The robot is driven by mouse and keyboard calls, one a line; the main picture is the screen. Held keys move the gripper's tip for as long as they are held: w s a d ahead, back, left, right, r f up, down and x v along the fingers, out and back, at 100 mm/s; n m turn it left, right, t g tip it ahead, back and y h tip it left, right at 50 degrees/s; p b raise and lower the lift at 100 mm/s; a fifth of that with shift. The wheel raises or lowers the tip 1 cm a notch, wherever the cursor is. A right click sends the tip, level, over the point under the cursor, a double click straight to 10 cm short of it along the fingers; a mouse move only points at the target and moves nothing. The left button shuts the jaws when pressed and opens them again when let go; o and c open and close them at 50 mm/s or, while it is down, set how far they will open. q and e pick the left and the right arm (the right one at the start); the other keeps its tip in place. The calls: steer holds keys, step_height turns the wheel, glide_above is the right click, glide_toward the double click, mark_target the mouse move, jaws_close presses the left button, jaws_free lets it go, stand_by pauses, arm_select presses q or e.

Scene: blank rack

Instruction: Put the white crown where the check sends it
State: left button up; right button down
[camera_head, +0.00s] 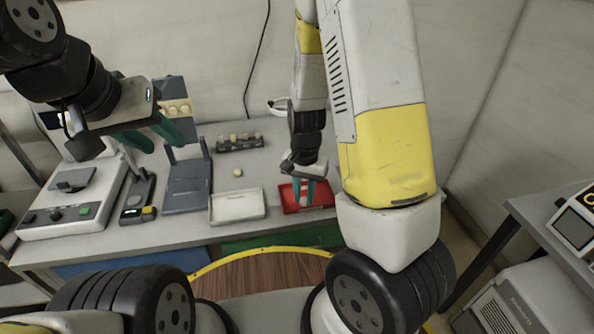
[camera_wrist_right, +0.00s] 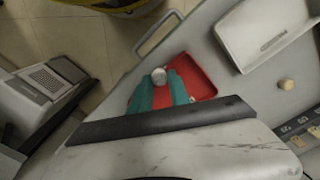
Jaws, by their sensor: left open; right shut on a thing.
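My right gripper (camera_head: 311,192) points down over the red tray (camera_head: 290,201), its teal fingers shut on a small pale, rounded thing. In the right wrist view this pale piece (camera_wrist_right: 159,76) sits between the fingertips, in front of the red tray (camera_wrist_right: 196,78); it looks like the white crown. I cannot tell whether it touches the tray floor. My left gripper (camera_head: 155,138) is open and empty at the left, above the back of the bench. A cream crown-like piece (camera_head: 238,173) lies loose on the bench, also in the right wrist view (camera_wrist_right: 286,85).
A white tray (camera_head: 238,207) stands left of the red tray. A dark rack (camera_head: 240,144) with several small pieces is behind. Left are a blue-grey stand (camera_head: 187,188), a small dark device (camera_head: 137,199) and a white machine (camera_head: 70,205).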

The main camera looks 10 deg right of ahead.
steer(key=w, duration=0.2)
steer(key=w+d, duration=0.1)
steer(key=w, duration=0.1)
steer(key=w+d, duration=0.1)
steer(key=w, duration=0.1)
steer(key=shift+f, duration=0.25)
steer(key=shift+w+d+f, duration=0.15)
steer(key=shift+w+f, duration=0.05)
steer(key=shift+f, duration=1.6)
steer(key=shift+f, duration=0.2)
steer(key=c, duration=1.2)
jaws_free()
steer(key=shift+c, duration=0.2)
steer(key=shift+r, duration=0.1)
